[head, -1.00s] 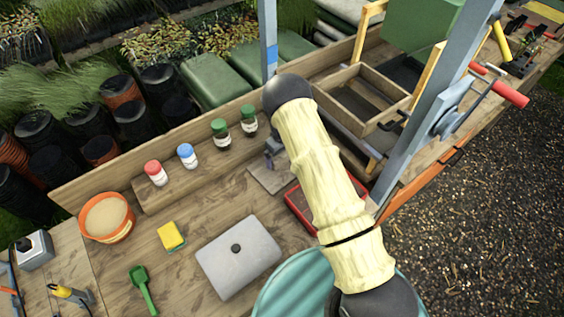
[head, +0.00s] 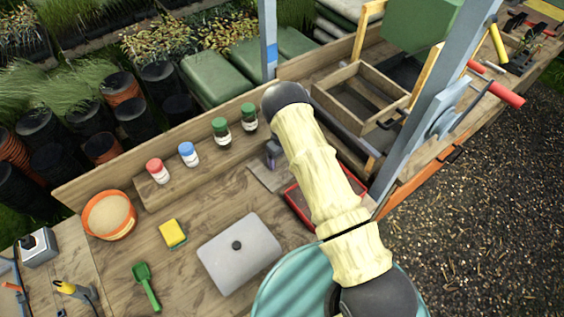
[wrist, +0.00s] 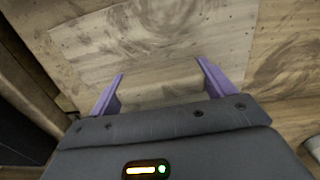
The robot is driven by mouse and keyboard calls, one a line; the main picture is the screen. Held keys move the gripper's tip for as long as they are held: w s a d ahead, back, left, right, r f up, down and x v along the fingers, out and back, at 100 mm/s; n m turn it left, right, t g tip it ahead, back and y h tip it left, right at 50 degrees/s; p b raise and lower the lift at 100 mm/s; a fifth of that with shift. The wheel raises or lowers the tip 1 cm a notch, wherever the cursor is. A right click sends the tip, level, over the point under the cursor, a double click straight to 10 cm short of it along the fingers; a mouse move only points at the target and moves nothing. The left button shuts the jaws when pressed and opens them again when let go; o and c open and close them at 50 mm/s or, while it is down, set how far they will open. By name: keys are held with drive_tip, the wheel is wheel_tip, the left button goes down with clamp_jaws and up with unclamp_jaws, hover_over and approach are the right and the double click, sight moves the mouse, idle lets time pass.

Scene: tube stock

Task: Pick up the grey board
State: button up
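A thin, flat grey-brown board (head: 262,180) lies on the wooden bench, left of a red-rimmed tray. My arm hides part of it in the head view. In the wrist view its pale wood-grained face (wrist: 150,40) fills much of the upper picture, with its edges showing against the bench.
The red-rimmed tray (head: 300,205) is close on the right. A grey lid with a black knob (head: 225,262) lies nearer. Several bottles (head: 222,134) stand on a ledge behind. A yellow sponge (head: 172,232), green scoop (head: 146,285) and orange sand tub (head: 90,222) are left. A post (head: 420,120) rises right.

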drive_tip(key=shift+c, duration=1.1)
drive_tip(key=shift+r, duration=0.15)
wheel_tip(320, 180, up, 10)
drive_tip(key=b, duration=0.4)
